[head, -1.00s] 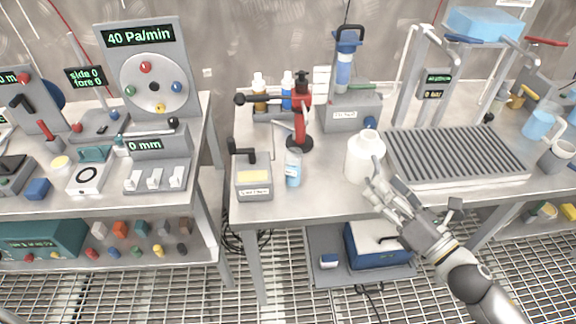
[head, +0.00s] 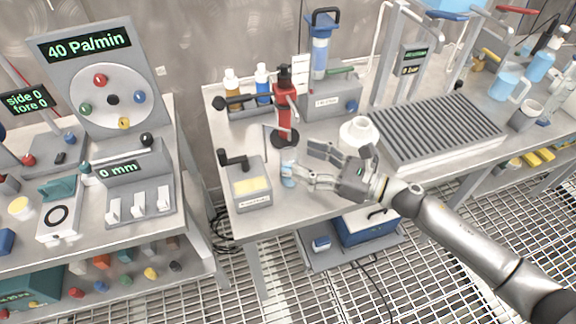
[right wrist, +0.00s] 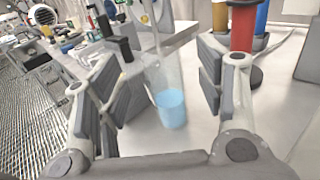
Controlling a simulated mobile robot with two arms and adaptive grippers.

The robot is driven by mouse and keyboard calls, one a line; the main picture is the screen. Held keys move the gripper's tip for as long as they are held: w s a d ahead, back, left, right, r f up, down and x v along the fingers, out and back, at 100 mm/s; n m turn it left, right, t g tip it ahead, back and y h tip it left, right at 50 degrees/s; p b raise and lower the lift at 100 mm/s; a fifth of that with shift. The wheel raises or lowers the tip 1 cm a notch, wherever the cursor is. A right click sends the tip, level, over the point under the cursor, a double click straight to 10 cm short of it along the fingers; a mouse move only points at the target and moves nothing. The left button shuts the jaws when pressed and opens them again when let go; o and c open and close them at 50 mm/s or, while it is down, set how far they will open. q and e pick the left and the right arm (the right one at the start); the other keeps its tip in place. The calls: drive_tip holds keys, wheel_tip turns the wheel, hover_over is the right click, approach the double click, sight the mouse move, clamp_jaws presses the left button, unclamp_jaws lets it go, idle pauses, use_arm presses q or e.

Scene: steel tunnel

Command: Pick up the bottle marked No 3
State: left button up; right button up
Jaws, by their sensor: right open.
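No marking "No 3" is readable on any bottle. An amber bottle (head: 232,86) and a blue bottle (head: 262,83) stand upright in a grey rack at the back of the middle bench. A white wide-necked bottle (head: 359,133) stands behind my right gripper and is partly hidden by it. My right gripper (head: 301,168) is open and empty above the bench front. A clear vessel with blue liquid (right wrist: 171,106) stands upright between its spread fingers in the right wrist view, beyond the tips. My left gripper is not in view.
A red stand (head: 284,105) rises just behind the vessel. A grey box with a yellow window (head: 249,187) stands close to its left. A ribbed grey plate (head: 435,130) lies to the right. Bare bench top shows at the front edge.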

sight(298, 158)
drive_tip(key=p+x, duration=0.1)
drive_tip(key=x, duration=0.3)
drive_tip(key=shift+w+a+p, duration=0.15)
drive_tip(key=shift+a+p, duration=0.1)
drive_tip(key=shift+p, duration=0.1)
drive_tip(key=shift+w+a+f, duration=0.15)
drive_tip(key=shift+a+f, duration=0.05)
drive_tip(key=shift+a, duration=0.05)
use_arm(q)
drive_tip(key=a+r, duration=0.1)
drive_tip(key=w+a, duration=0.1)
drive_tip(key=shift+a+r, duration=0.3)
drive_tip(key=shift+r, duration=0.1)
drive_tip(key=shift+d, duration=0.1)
use_arm(e)
drive_tip(key=shift+c, duration=0.4)
drive_tip(key=c, duration=0.7)
clamp_jaws()
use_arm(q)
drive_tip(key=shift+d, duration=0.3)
use_arm(e)
drive_tip(key=shift+r, duration=0.1)
